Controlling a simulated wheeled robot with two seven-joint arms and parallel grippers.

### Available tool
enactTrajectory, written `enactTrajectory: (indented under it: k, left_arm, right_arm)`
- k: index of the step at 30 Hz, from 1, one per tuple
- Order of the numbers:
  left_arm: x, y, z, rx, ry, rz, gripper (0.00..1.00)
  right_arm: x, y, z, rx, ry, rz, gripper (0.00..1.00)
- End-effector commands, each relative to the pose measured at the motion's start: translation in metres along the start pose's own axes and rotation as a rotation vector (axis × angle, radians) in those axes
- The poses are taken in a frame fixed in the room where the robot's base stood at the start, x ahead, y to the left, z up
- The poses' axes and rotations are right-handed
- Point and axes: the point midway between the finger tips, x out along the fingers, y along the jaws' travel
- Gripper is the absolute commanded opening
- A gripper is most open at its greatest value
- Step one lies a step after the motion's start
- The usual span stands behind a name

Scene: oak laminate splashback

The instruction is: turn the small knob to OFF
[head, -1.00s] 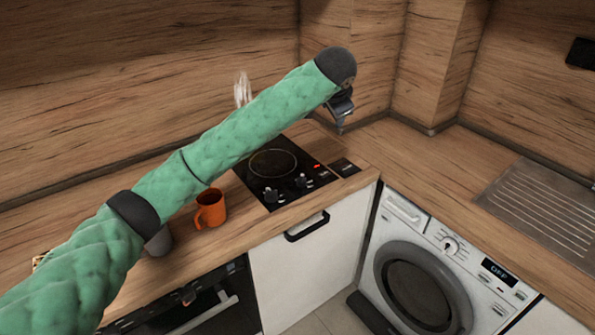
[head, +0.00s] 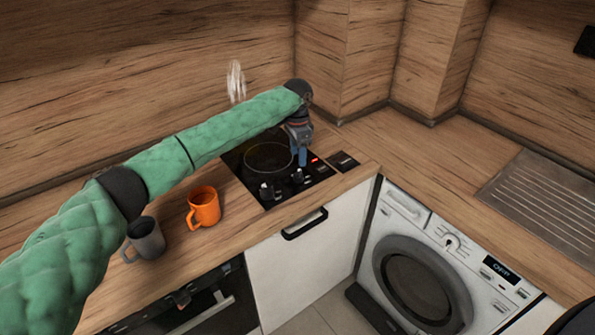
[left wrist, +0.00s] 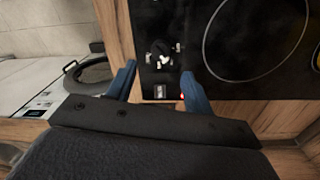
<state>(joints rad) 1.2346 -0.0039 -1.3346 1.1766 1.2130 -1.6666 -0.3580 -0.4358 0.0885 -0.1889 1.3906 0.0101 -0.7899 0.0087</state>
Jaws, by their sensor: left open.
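The black cooktop (head: 238,168) has two dark knobs along its front edge. The right knob (head: 298,177) looks the smaller; the left knob (head: 266,191) stands beside it. One knob, probably the right one, shows in the left wrist view (left wrist: 160,53) with a pale pointer and small labels too blurred to read. My left gripper (head: 302,164) is above the cooktop, just behind the right knob. In the left wrist view its blue fingers (left wrist: 159,68) are open and empty, with the knob beyond the gap between their tips, apparently untouched. My right gripper is out of view.
A red light (head: 314,159) glows on the cooktop. An orange mug (head: 204,207) and a grey mug (head: 147,239) stand left of it. A washing machine (head: 415,275) is at the lower right, and the counter right of the cooktop is clear up to the metal drainboard (head: 545,205).

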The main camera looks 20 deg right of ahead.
Motion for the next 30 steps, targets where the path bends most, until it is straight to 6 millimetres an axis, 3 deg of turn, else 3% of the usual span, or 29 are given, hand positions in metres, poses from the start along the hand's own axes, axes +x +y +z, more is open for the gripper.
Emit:
enactTrajectory:
  k: [7, 21, 30]
  left_arm:
    - [0.011, 0.000, 0.000, 0.021, 0.000, -0.001, 0.52]
    - [0.067, 0.000, 0.000, 0.020, -0.002, -0.001, 0.52]
    - [0.078, 0.000, 0.000, 0.021, -0.001, -0.003, 0.52]
  right_arm:
    - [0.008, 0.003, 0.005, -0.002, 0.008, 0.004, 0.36]
    - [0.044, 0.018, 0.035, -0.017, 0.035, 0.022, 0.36]
    - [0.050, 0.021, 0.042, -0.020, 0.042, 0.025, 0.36]
